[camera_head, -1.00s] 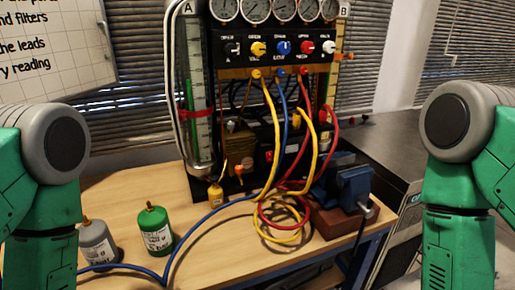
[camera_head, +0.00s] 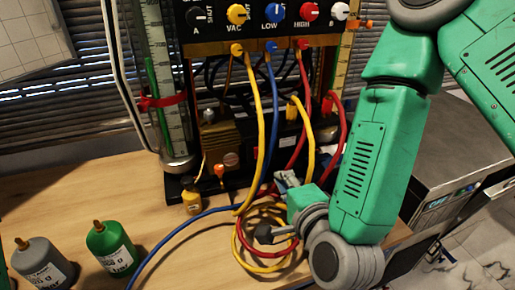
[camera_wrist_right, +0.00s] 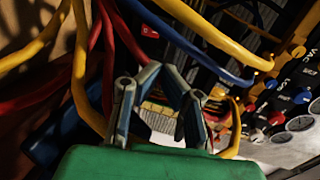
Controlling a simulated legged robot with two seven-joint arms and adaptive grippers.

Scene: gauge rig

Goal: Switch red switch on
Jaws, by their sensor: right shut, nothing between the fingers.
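A small red part that looks like the red switch (camera_wrist_right: 149,31) shows on a dark box at the top of the right wrist view. In the head view I cannot make it out clearly behind the hoses. My right gripper (camera_head: 286,180) is in front of the rig's base, among the hoses, and its fingers are small there. In the right wrist view the gripper (camera_wrist_right: 178,86) is shut and empty, with the red part beyond and above its fingers. I cannot tell whether the switch is on or off. My left gripper is out of view.
Yellow (camera_head: 262,120), blue (camera_head: 274,100) and red (camera_head: 346,130) hoses hang close around the gripper and coil on the wooden table (camera_head: 190,250). Green (camera_head: 110,248) and grey (camera_head: 44,265) canisters stand at the left. A knob panel (camera_head: 222,30) is above.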

